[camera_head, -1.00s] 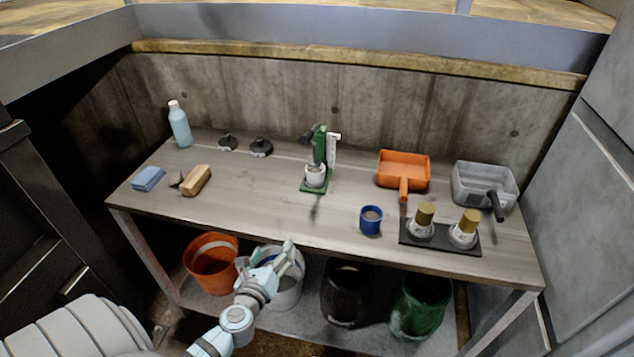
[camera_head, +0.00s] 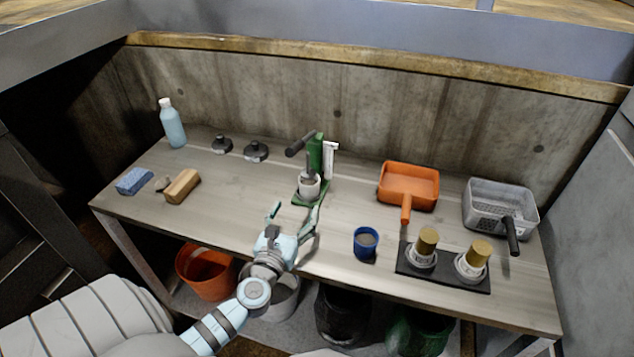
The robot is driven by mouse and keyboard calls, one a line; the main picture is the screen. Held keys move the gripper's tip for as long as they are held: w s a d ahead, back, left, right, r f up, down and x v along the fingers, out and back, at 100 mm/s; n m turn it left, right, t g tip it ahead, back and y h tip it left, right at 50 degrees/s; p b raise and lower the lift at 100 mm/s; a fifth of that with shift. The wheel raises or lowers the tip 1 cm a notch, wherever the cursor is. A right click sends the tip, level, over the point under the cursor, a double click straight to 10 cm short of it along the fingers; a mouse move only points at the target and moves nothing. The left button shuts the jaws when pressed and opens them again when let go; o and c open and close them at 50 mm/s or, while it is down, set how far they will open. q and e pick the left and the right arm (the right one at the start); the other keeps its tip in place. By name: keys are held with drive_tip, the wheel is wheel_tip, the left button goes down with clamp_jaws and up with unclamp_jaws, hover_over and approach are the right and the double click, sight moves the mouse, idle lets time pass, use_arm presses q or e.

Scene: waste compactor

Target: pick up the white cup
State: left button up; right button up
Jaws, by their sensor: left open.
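The white cup (camera_head: 309,187) stands on the green base of the compactor press (camera_head: 317,152), under its plunger. My left gripper (camera_head: 293,214) is open and empty over the front part of the table, just in front of and slightly left of the cup. Its fingers point toward the press, and a gap shows between the fingertips and the cup. My right gripper is not in view.
The table (camera_head: 225,215) also holds a blue cup (camera_head: 366,243), an orange scoop bin (camera_head: 409,186), a grey basket (camera_head: 501,208), a black tray (camera_head: 442,271) with two wooden-topped pieces, a bottle (camera_head: 172,124), a sponge (camera_head: 134,181) and a wooden block (camera_head: 182,186). Buckets stand below.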

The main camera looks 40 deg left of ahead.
sight(305, 186)
use_arm(q)
drive_tip(key=x, duration=0.7)
drive_tip(key=shift+r+b, duration=0.25)
drive_tip(key=shift+b, duration=0.1)
drive_tip(key=x, duration=0.2)
drive_tip(key=b+x, duration=0.2)
drive_tip(key=x, duration=0.1)
drive_tip(key=shift+w+a+f, duration=0.2)
drive_tip(key=shift+a+f, duration=0.15)
drive_tip(key=shift+a, duration=0.05)
drive_tip(key=shift+w+r, duration=0.1)
drive_tip(key=c, duration=1.4)
drive_tip(key=shift+c, duration=0.2)
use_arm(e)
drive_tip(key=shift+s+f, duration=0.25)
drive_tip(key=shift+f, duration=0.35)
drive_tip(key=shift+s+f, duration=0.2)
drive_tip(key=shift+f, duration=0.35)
use_arm(q)
drive_tip(key=shift+r, duration=0.1)
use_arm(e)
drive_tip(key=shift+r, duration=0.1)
